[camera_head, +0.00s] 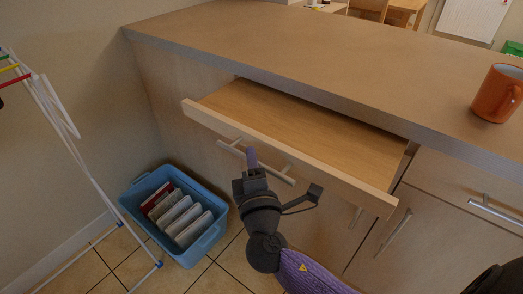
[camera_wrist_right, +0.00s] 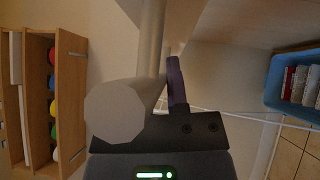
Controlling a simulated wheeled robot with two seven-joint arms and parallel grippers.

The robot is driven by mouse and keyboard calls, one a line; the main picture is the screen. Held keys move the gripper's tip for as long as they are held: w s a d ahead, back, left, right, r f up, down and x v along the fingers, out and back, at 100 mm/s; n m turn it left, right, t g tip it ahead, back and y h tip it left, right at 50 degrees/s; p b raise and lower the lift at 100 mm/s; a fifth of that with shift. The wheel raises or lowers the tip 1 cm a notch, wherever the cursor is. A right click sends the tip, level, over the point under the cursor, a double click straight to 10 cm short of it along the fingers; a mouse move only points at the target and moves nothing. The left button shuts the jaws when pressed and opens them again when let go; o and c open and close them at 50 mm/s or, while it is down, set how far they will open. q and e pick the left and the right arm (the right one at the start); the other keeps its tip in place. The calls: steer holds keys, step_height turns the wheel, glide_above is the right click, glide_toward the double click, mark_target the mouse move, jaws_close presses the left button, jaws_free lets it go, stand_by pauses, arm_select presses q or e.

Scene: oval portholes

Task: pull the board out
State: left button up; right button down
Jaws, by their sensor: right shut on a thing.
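The board (camera_head: 290,120) is a flat wooden pull-out panel with a pale front edge. It sticks out part way from under the countertop in the head view. A metal bar handle (camera_head: 282,177) is on its front. My right gripper (camera_head: 250,160) is shut on the handle, with a purple finger showing beside the bar. In the right wrist view, the handle (camera_wrist_right: 152,40) runs up between the fingers, its blunt end close to the camera, and a purple finger (camera_wrist_right: 177,85) lies along its right side. The far finger is hidden. My left gripper is not in view.
The countertop (camera_head: 330,55) overhangs the board. An orange mug (camera_head: 497,93) stands on it at the right. A blue bin (camera_head: 207,243) with several books is on the floor at the left, near a white drying rack (camera_head: 75,165). More cabinet handles (camera_head: 493,208) are at the right.

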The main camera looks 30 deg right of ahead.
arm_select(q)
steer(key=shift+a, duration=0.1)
arm_select(e)
steer(key=shift+a, duration=0.1)
steer(key=c, duration=1)
jaws_free()
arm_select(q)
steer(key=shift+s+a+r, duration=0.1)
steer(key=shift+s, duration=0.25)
arm_select(e)
steer(key=shift+o, duration=0.3)
steer(key=shift+s, duration=0.2)
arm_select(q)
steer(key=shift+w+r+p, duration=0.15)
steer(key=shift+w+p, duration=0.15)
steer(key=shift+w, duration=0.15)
arm_select(e)
steer(key=v, duration=0.9)
steer(key=shift+s, duration=0.25)
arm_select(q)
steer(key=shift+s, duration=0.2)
arm_select(e)
steer(key=shift+a+f, duration=0.1)
